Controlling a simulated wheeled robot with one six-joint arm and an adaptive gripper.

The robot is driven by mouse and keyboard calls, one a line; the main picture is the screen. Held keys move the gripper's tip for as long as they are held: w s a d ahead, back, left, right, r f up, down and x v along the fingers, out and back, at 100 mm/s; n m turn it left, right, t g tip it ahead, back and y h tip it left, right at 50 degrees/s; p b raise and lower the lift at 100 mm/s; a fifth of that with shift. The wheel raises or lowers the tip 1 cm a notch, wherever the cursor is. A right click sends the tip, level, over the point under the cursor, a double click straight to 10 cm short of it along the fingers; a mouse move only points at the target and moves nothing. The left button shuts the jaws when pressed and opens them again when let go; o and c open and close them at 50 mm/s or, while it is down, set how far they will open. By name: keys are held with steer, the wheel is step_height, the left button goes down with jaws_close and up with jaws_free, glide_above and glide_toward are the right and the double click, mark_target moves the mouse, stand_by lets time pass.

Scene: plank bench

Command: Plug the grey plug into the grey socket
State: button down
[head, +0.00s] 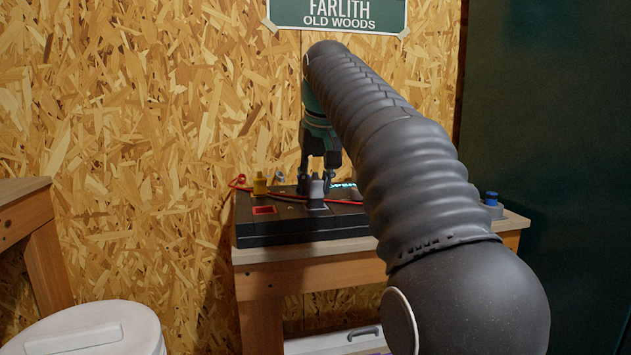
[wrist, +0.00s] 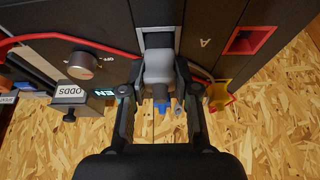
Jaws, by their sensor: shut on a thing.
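The grey plug (wrist: 158,68) is between the two fingers of my gripper (wrist: 160,82), which is shut on it. In the head view the grey plug (head: 316,188) hangs roughly upright under my gripper (head: 318,178), low over the black box. The grey socket (wrist: 157,38) is a square-framed opening in the box top. In the wrist view the plug covers its lower edge, and the rest of the frame shows above. The grey socket (head: 317,206) is just in front of the plug in the head view. I cannot tell whether they touch.
The black box (head: 300,233) stands on a wooden bench (head: 310,270). A red socket (wrist: 250,40) and yellow plug (wrist: 218,93) are to the right in the wrist view. A knob (wrist: 82,65), a red cable (wrist: 70,36) and a blue piece (wrist: 163,106) are nearby.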

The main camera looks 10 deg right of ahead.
mark_target(317, 181)
steer(key=shift+f+b, duration=0.55)
steer(key=shift+f, duration=0.35)
steer(key=c, duration=0.8)
jaws_free()
steer(key=v, duration=0.7)
steer(key=shift+r, duration=0.3)
steer(key=shift+s, duration=0.1)
